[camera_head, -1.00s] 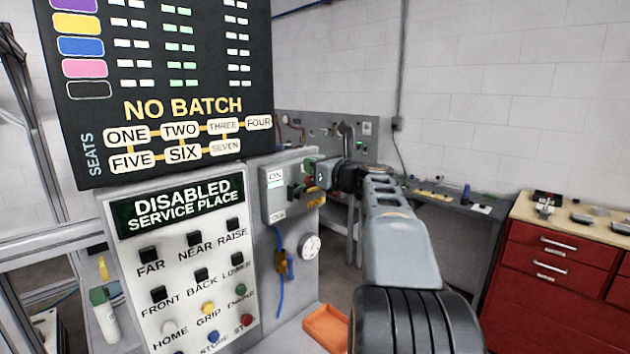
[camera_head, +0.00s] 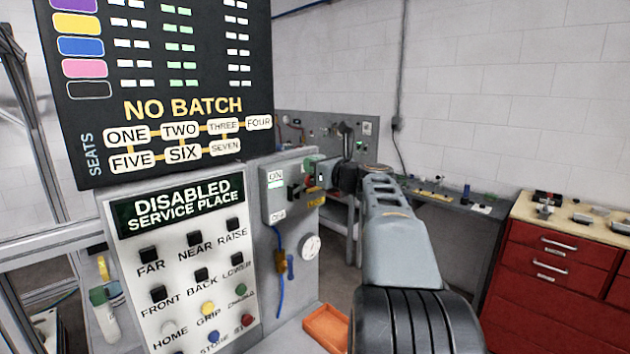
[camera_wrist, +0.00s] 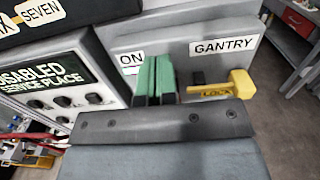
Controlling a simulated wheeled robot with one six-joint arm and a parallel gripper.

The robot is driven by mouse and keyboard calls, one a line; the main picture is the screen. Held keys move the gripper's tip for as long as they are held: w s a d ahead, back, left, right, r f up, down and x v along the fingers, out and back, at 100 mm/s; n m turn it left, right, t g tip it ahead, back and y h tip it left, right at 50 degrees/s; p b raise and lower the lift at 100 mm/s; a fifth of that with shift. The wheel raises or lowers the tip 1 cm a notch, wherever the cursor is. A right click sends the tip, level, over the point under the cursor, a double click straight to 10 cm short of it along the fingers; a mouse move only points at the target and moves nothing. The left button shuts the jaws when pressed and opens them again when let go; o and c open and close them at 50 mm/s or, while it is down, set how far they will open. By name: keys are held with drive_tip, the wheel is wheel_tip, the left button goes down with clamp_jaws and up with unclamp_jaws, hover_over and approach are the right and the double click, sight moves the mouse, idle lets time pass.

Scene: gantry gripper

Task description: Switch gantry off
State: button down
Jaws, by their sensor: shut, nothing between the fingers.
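The grey gantry switch box (camera_head: 272,206) stands right of the button panel, with an ON label at the top and an OFF label at the bottom. A white-green indicator shows under ON. The wrist view shows the box face (camera_wrist: 185,30) with ON and GANTRY labels. A dark handle (camera_head: 294,193) sticks out from the box, with a yellow lock piece (camera_wrist: 228,87) beside it. My gripper (camera_wrist: 153,75) has green fingers, closed together in front of the box, left of the yellow piece. The fingers hide part of the box; I cannot tell whether they touch the handle.
The button panel (camera_head: 180,240) reads DISABLED SERVICE PLACE, under a dark board (camera_head: 165,80) reading NO BATCH. An orange tray (camera_head: 326,327) lies below the box. A red drawer cabinet (camera_head: 550,260) and a grey bench (camera_head: 450,205) stand to the right.

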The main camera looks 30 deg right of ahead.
drive_tip(key=shift+f, duration=0.15)
drive_tip(key=shift+s+f+b, duration=0.15)
drive_tip(key=shift+f+b, duration=0.85)
drive_tip(key=shift+f, duration=0.05)
drive_tip(key=shift+w+f+b, duration=0.25)
drive_tip(key=shift+f+b, duration=0.25)
drive_tip(key=shift+f, duration=0.15)
wheel_tip(320, 180, down, 3)
drive_tip(key=shift+r+b, duration=0.1)
drive_tip(key=shift+b, duration=1.15)
drive_tip(key=shift+s+r, duration=0.1)
drive_tip(key=shift+r, duration=0.15)
drive_tip(key=s+d, duration=0.1)
drive_tip(key=s, duration=0.7)
drive_tip(key=shift+s+d+r, duration=0.3)
drive_tip(key=shift+s+r, duration=0.1)
drive_tip(key=shift+r, duration=0.05)
